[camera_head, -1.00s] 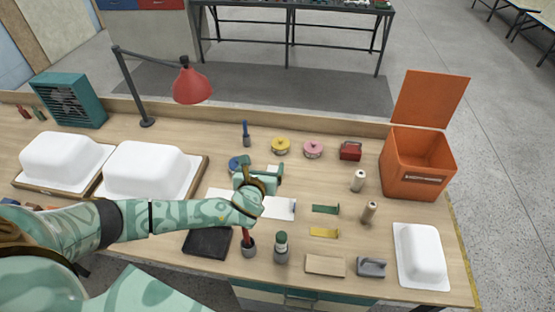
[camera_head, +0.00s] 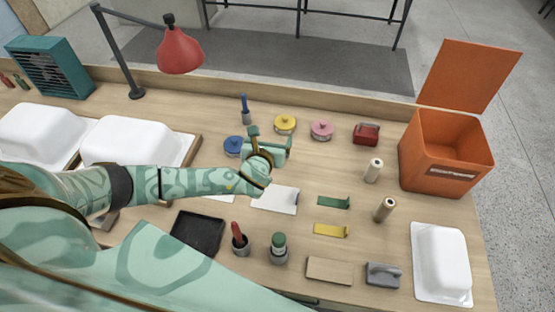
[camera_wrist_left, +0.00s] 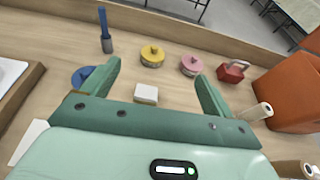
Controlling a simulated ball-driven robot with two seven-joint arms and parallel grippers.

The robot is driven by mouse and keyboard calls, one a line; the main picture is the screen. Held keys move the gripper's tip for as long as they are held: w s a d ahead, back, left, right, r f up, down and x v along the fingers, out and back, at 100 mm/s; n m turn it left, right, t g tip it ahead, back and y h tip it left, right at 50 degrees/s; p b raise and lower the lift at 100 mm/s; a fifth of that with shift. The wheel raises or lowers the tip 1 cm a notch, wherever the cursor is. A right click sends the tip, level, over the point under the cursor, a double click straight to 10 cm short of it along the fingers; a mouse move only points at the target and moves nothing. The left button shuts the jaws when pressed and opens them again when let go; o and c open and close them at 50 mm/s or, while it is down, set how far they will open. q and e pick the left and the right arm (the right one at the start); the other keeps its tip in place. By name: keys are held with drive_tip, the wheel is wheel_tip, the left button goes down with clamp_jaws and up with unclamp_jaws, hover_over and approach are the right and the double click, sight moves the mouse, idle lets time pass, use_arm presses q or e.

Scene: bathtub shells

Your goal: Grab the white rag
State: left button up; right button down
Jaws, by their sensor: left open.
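A small white folded block, which looks like the white rag (camera_wrist_left: 146,94), lies on the wooden bench in the left wrist view. It lies ahead of my left gripper's palm, between the lines of its two fingers, and is not gripped. My left gripper (camera_wrist_left: 158,72) is open and empty; in the head view (camera_head: 270,143) it hovers over the middle of the bench. There the gripper seems to hide the white block. My right gripper is not in view.
A blue-handled tool (camera_head: 245,108), a blue round tin (camera_head: 233,146), a yellow tin (camera_head: 285,124) and a pink tin (camera_head: 321,130) stand near the gripper. A white sheet (camera_head: 275,200) lies in front. An orange bin (camera_head: 440,160) stands right; white tubs (camera_head: 130,142) lie left.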

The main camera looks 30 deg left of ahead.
use_arm(q)
drive_tip(key=shift+g, duration=0.3)
wheel_tip(320, 180, down, 16)
drive_tip(key=b, duration=1.2)
drive_tip(key=shift+s, duration=0.1)
drive_tip(key=shift+f+b, duration=0.25)
drive_tip(key=shift+b, duration=0.1)
drive_tip(key=shift+w+a+f, duration=0.15)
drive_tip(key=shift+w, duration=0.25)
drive_tip(key=b+x, duration=0.1)
drive_tip(key=x, duration=0.1)
drive_tip(key=b+x, duration=0.1)
drive_tip(key=x, duration=0.1)
drive_tip(key=b+x, duration=0.1)
drive_tip(key=x, duration=0.1)
drive_tip(key=shift+w+a+r, duration=0.15)
drive_tip(key=shift+w+r, duration=0.1)
drive_tip(key=shift+w, duration=0.05)
drive_tip(key=shift+r, duration=0.1)
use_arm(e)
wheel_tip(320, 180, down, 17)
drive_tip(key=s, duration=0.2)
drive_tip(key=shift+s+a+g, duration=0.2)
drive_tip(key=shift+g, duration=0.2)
use_arm(q)
drive_tip(key=c, duration=1.1)
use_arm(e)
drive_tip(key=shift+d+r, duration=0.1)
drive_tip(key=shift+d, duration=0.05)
